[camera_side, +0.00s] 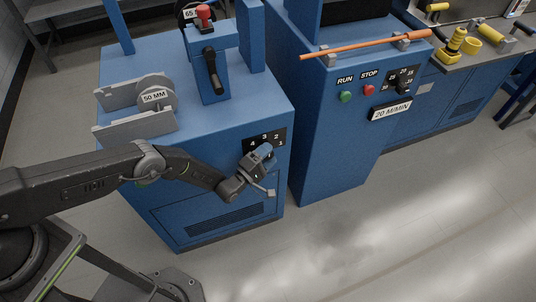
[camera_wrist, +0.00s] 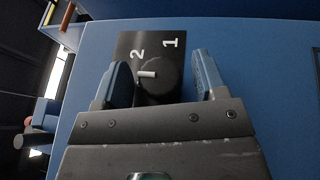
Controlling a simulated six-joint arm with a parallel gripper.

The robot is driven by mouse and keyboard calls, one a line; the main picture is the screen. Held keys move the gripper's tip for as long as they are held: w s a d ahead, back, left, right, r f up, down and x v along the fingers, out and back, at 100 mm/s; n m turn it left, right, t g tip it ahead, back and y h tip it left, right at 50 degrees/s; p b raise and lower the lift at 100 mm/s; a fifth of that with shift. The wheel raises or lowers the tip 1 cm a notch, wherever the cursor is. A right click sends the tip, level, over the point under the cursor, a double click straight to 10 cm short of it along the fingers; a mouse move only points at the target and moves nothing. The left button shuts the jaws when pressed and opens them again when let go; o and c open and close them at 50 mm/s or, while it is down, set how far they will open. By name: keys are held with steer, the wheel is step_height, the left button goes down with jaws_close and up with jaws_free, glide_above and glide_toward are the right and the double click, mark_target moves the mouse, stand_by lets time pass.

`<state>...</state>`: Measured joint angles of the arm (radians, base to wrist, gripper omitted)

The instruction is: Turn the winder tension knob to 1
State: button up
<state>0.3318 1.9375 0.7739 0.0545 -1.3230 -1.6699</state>
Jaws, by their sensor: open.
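The winder tension knob (camera_wrist: 160,82) is black and round, with a short white pointer mark (camera_wrist: 147,74) on its left part in the wrist view. It sits on a black dial plate (camera_wrist: 151,42), where a 2 and a 1 show, turned sideways. The mark lies just below the 2 and off to the left of the 1. In the side view the dial plate (camera_side: 274,136) shows 4, 3, 2 and 1, and my gripper hides the knob. My gripper (camera_side: 262,158) is open at the plate. Its two blue fingers (camera_wrist: 160,82) stand on either side of the knob; contact cannot be told.
The blue winder cabinet (camera_side: 225,115) carries a 50 MM spool holder (camera_side: 156,97) and a black lever (camera_side: 211,72). To the right stands a blue machine (camera_side: 330,130) with RUN and STOP buttons, a speed dial and an orange rod (camera_side: 350,45) on top.

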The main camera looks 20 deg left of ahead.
steer(key=shift+w, duration=0.1)
steer(key=c, duration=0.9)
steer(key=shift+r, duration=0.1)
steer(key=shift+m+g, duration=0.5)
steer(key=shift+g, duration=0.6)
steer(key=m+g+y, duration=0.1)
steer(key=g+y, duration=0.1)
steer(key=g, duration=0.1)
steer(key=shift+g, duration=0.3)
steer(key=shift+d+m+g+y, duration=0.1)
steer(key=shift+m+g+y, duration=0.5)
steer(key=shift+g+y, duration=0.45)
steer(key=shift+m+g+y, duration=0.3)
steer(key=shift+g+y, duration=0.55)
steer(key=shift+g, duration=0.3)
steer(key=shift+g+y, duration=0.3)
